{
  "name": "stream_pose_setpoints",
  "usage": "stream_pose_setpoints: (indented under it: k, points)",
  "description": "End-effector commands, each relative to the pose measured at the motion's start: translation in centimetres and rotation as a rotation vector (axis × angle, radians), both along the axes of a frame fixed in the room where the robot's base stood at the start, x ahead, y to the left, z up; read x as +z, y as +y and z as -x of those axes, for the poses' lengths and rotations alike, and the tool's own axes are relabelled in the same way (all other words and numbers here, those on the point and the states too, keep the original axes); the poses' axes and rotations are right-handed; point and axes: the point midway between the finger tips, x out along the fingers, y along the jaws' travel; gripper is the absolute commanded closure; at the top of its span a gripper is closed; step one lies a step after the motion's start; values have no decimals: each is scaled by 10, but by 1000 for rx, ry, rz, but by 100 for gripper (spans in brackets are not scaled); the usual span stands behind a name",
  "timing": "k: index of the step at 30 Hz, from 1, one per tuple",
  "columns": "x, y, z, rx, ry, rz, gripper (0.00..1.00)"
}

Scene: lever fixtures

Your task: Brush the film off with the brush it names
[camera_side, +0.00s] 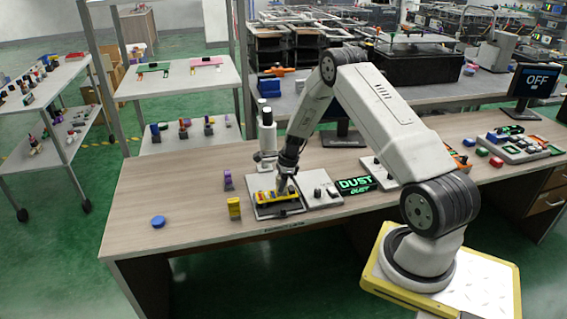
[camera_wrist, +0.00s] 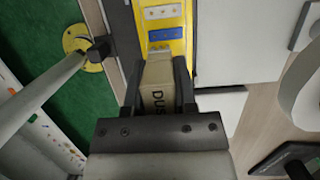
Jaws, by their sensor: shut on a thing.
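My gripper (camera_wrist: 160,72) is shut on a beige block-shaped brush (camera_wrist: 158,92) with dark lettering that reads "DUS", the rest cut off by the gripper. In the side view my gripper (camera_side: 287,184) is low over a yellow piece (camera_side: 264,196) on a grey fixture plate. I cannot make out a film. A black sign (camera_side: 356,186) shows "DUST" in green.
A yellow block (camera_side: 234,208) and a purple block (camera_side: 228,180) stand left of the fixture. A blue round piece (camera_side: 158,221) lies farther left. A white upright device (camera_side: 266,135) stands behind the fixture. The table's left front (camera_side: 190,232) is clear.

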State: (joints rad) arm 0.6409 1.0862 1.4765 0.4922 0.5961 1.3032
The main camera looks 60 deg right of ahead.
Motion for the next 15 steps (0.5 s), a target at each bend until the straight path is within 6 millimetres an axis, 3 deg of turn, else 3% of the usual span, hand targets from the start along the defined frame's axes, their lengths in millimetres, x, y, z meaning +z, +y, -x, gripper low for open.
stream_pose_setpoints:
  k: [8, 15]
  points:
    - [0, 18, 18, 1, 2, -1, 100]
    - [29, 17, 17, 1, -1, 1, 100]
